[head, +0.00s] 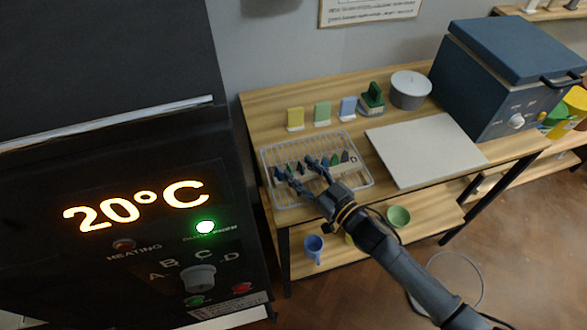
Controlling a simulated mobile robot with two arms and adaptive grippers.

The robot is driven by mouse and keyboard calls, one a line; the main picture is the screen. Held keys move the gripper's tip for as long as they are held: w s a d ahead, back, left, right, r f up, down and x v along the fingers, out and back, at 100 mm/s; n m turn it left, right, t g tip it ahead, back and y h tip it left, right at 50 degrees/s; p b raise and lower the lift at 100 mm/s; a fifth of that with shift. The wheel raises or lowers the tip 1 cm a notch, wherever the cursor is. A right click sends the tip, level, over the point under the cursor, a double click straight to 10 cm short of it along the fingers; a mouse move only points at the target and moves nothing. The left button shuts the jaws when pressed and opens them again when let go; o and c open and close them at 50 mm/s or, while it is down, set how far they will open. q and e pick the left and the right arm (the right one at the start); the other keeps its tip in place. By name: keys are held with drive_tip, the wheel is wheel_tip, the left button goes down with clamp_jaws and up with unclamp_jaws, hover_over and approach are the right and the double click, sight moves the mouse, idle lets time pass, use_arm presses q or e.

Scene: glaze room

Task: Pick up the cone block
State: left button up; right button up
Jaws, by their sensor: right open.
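The cone block (349,164) is a pale strip marked with a D, with several small dark, green and blue cones standing along it. It lies in a white wire tray (364,177) on the wooden table. My right gripper (298,168) is open over the tray, its two dark fingers spread at the left part of the block. The fingers and wrist hide part of the block, and I cannot tell whether they touch it. My left gripper is not in view.
A dark kiln cabinet (110,250) reading 20°C fills the left side. Behind the tray stand yellow (295,118), green (322,113) and blue (347,107) tiles. A pale board (425,150) lies to the right, with a blue box kiln (490,85) beyond. Cups sit on the lower shelf.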

drive_tip(key=shift+w+a, duration=0.35)
drive_tip(key=c, duration=1)
